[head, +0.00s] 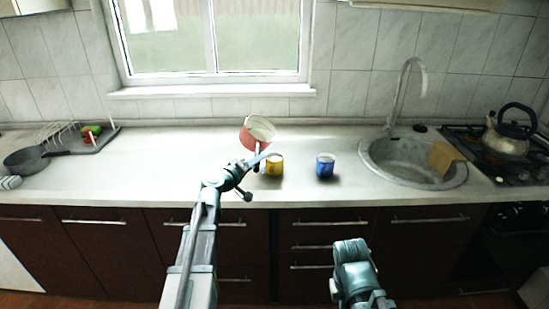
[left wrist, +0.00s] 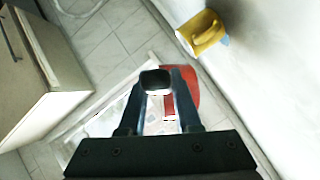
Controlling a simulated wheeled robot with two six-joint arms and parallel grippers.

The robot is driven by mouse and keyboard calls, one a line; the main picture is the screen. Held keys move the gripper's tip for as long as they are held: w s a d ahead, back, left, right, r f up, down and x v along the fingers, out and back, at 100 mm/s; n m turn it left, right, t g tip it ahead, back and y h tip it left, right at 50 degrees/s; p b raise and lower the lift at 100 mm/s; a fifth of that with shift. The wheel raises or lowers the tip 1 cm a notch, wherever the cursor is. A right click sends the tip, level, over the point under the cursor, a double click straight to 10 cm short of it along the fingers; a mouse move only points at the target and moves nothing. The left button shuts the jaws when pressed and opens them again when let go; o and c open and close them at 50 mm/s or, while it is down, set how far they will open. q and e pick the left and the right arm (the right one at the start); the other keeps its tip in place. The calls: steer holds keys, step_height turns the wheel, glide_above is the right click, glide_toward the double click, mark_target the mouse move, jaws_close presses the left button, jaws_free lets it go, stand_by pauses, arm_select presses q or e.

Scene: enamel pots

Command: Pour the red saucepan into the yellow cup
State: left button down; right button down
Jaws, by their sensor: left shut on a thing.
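The red saucepan (head: 249,139) has a pale inside and hangs in the air, up and slightly left of the yellow cup (head: 275,168) in the head view. Its rim looks tilted; what is in it cannot be made out. My left gripper (head: 257,163) is shut on the saucepan's handle. In the left wrist view the dark handle end sits between the fingers (left wrist: 155,84), with the red pan wall (left wrist: 188,92) behind them. The yellow cup (left wrist: 203,32) shows upper right there, apart from the pan. It stands upright on the counter. My right gripper's jaws do not show.
A blue cup (head: 325,168) stands on the counter (head: 150,165) right of the yellow cup. Farther right are a sink (head: 385,175) with a tap and a hob with a kettle (head: 505,140). A dark pan (head: 28,160) and a dish rack stand far left. The left counter is mostly clear.

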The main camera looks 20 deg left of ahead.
arm_select(q)
steer(key=shift+w+a+n+h+b, duration=0.6)
steer(key=shift+w+a+n+b, duration=0.2)
steer(key=shift+a+n, duration=2.2)
step_height(320, 180, up, 7)
steer(key=p, duration=0.7)
steer(key=shift+a+f, duration=0.1)
